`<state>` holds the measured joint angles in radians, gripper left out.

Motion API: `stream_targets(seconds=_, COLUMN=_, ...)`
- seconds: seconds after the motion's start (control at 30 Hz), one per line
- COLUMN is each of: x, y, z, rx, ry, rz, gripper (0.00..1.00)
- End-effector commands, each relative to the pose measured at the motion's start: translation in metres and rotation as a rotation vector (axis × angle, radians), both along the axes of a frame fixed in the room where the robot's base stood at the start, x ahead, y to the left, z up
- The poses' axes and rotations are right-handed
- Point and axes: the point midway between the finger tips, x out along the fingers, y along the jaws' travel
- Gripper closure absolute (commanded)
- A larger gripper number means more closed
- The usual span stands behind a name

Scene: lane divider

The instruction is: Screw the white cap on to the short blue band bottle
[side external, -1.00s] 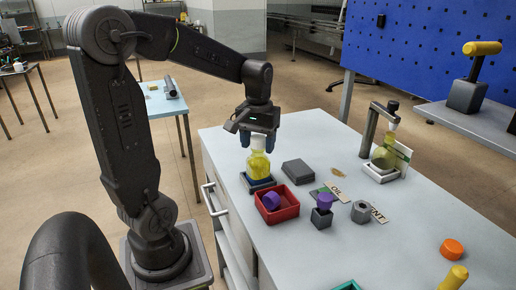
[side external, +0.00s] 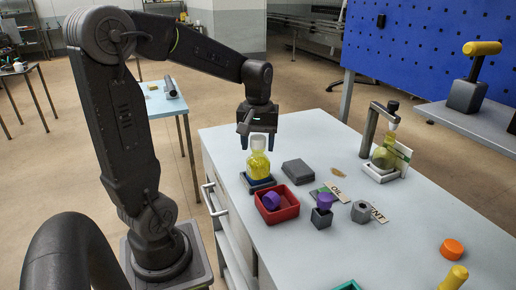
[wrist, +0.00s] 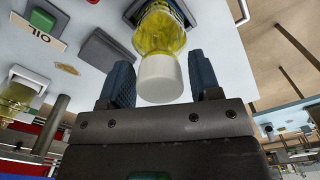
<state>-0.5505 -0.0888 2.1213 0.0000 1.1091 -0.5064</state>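A bottle of yellow liquid (side external: 258,166) stands upright in a dark blue square holder (side external: 252,187) near the table's left edge. The white cap (side external: 258,143) sits on top of its neck; it also shows in the wrist view (wrist: 161,79). Whether it is fully seated I cannot tell. My gripper (side external: 258,144) points down over the bottle, open, with one blue finger on each side of the cap. In the wrist view my gripper (wrist: 162,82) shows the cap between the fingers, with a gap at the right finger. The bottle's band is not clear.
A red tray (side external: 289,208) holding a purple cap (side external: 271,201) is in front of the bottle. A grey block (side external: 298,171) lies to its right. A purple-topped block (side external: 322,212) and a grey nut (side external: 362,212) stand farther right. Another yellow bottle (side external: 383,158) is in a stand behind.

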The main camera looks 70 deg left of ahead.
Motion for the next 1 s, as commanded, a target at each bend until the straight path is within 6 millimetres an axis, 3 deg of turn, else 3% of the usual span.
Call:
stream_targets(seconds=0.3, x=0.0000, y=0.0000, z=0.0000, rx=0.000, ry=0.000, rz=-0.002, gripper=0.72)
stream_targets(seconds=1.0, x=0.0000, y=0.0001, z=-0.0002, rx=0.000, ry=0.000, rz=-0.259, gripper=0.72)
